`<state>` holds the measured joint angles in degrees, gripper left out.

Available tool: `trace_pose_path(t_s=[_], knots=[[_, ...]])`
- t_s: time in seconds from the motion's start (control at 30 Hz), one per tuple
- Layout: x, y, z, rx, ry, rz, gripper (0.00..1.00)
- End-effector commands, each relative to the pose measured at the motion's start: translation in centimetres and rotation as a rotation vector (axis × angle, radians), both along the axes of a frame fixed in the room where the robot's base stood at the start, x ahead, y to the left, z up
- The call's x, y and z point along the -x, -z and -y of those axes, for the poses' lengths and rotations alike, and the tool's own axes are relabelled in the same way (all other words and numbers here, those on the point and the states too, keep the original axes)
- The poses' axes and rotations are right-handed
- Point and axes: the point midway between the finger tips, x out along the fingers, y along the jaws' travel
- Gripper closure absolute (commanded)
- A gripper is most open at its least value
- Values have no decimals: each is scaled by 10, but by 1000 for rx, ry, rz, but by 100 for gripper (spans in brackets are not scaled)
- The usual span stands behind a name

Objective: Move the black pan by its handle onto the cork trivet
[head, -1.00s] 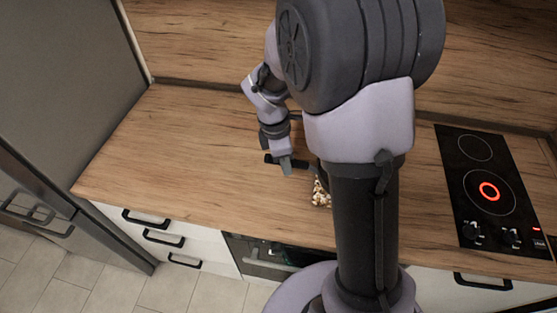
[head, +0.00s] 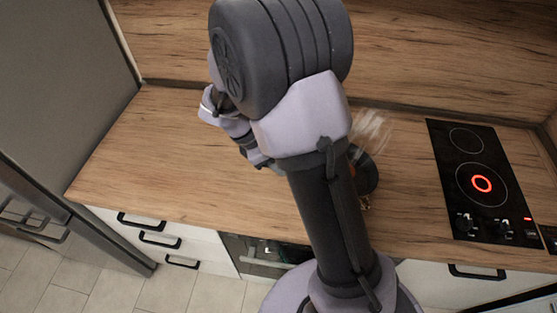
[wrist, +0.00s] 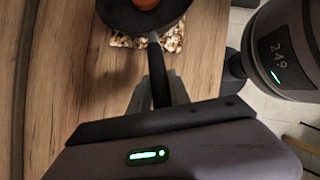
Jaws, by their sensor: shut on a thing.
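The black pan (wrist: 112,20) is at the top of the wrist view, its far side cut off by the frame. Its handle (wrist: 156,66) points down the picture to my gripper (wrist: 158,90), whose fingers are shut around it. A patterned brown and cream trivet (wrist: 175,38) shows beneath the pan's near edge; whether the pan touches it I cannot tell. In the head view my arm hides the gripper and handle. Part of the pan (head: 367,174) shows right of the arm, with a sliver of the trivet (head: 365,203) below it.
An orange-brown round thing (wrist: 146,3) sits in the pan. Pale steam-like streaks (head: 372,130) rise behind it. A black hob (head: 478,180) with a glowing red ring is at the right. The wooden worktop (head: 150,150) is clear on the left.

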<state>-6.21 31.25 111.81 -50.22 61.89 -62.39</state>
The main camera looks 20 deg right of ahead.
Motion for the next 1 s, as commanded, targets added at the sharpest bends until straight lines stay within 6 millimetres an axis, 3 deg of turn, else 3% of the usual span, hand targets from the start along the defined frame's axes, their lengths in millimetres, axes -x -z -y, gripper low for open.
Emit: trace_pose_path(t_s=[0.6,1.0], knots=[[0,52,0,-2,0,-1,100],[0,64,0,-2,0,0,100]])
